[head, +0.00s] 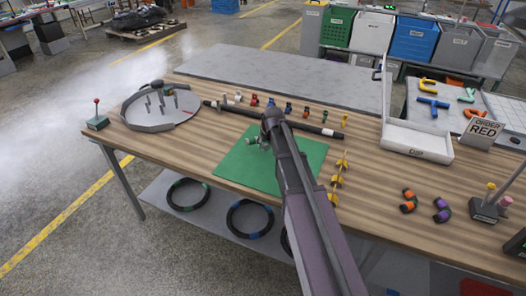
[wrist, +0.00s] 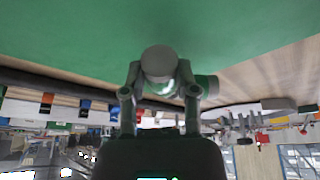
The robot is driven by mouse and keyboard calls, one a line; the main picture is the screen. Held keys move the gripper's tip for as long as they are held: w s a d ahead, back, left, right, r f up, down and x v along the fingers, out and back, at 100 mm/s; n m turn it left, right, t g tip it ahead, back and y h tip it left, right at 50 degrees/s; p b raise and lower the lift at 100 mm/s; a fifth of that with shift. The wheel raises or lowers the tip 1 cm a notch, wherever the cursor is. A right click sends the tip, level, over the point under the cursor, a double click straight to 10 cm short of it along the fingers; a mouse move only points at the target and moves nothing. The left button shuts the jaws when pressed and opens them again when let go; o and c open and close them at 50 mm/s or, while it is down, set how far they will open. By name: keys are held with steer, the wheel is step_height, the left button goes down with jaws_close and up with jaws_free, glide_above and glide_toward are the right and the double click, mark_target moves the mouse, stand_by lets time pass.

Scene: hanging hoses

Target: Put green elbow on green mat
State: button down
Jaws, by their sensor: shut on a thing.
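The green mat (head: 238,168) lies flat on the wooden workbench and fills the upper part of the wrist view (wrist: 80,35). My gripper (head: 262,142) is over the mat's upper part, near its far edge. In the wrist view my gripper (wrist: 160,92) has a finger on each side of a short elbow-shaped piece (wrist: 160,64) and is shut on it. The piece has a grey round end toward the mat and a dull greenish end (wrist: 209,87) at the right. I cannot tell whether it touches the mat. My arm hides part of the mat in the head view.
A black hose (head: 220,107) lies behind the mat, with small coloured pieces beyond it. A round grey tray (head: 140,124) stands left. Yellow pieces (head: 338,180) lie right of the mat, with orange (head: 408,201) and purple (head: 441,210) elbows farther right. A white bin (head: 415,137) stands back right.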

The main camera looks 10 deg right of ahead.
mark_target(265, 155)
steer(key=shift+w, duration=0.45)
steer(key=shift+f, duration=0.1)
steer(key=shift+f+b, duration=1.75)
steer(key=shift+b, duration=0.05)
steer(key=shift+f, duration=0.15)
steer(key=shift+c, duration=1.9)
jaws_free()
steer(key=shift+r, duration=0.2)
steer(key=p+v, duration=1.1)
steer(key=v, duration=0.1)
